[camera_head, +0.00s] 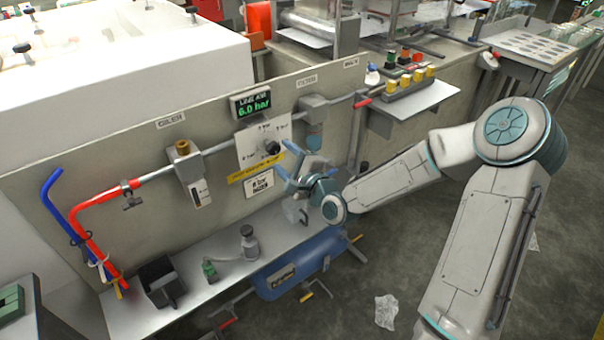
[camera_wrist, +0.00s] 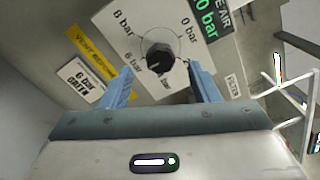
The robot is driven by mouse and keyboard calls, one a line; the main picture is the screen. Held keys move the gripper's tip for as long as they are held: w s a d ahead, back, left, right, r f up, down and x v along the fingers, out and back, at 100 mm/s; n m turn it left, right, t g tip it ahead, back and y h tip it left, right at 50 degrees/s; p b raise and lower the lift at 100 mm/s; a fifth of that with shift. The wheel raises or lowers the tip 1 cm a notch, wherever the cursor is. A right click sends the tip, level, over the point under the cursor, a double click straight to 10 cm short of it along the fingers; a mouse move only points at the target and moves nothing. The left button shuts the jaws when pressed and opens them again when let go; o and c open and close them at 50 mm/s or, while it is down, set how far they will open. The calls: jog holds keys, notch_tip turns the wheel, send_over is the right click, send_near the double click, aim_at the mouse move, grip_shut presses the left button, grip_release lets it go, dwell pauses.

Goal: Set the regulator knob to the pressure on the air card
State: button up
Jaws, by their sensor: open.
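The regulator knob (camera_wrist: 160,62) is black and sits on a white dial plate (camera_wrist: 118,22). In the head view the knob (camera_head: 272,147) is on the upright panel. In the wrist view, labels around it include 8 bar, 6 bar and 0 bar; one is partly hidden. A pale mark shows on the knob, but its exact setting is unclear.
A lit display (camera_head: 252,103) above the dial reads 6.0 bar. A yellow strip (camera_head: 256,168) crosses below the dial. The oiler (camera_head: 188,168) is left along the pipe, a filter unit (camera_head: 313,122) right. A shelf (camera_head: 205,258) with small items and a blue tank (camera_head: 300,262) lie below.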

jog(key=v, duration=0.8)
jog(key=shift+s, duration=0.2)
jog(key=shift+d, duration=0.15)
notch_tip(320, 180, down, 6)
jog(key=s+d+n+g+h+p, duration=0.1)
jog(key=s+n+g+h+p, duration=0.1)
jog(key=n+g+h, duration=0.4)
jog(key=s+d+r+n+g+h, duration=0.1)
jog(key=s+d+n+g+h, duration=0.15)
jog(key=d+n, duration=0.2)
jog(key=s+d+r+n+g+p, duration=0.1)
jog(key=s+d+r+n+g, duration=0.1)
jog(key=s+r, duration=0.5)
jog(key=s+d+r+n+g+h+p, duration=0.1)
jog(key=s+d+r+n+p, duration=0.1)
jog(key=s+r, duration=0.6)
jog(key=s+d+n, duration=0.1)
jog(key=s, duration=0.2)
jog(key=shift+r+n+g, duration=0.15)
jog(key=shift+n+g, duration=0.2)
jog(key=shift+h, duration=0.25)
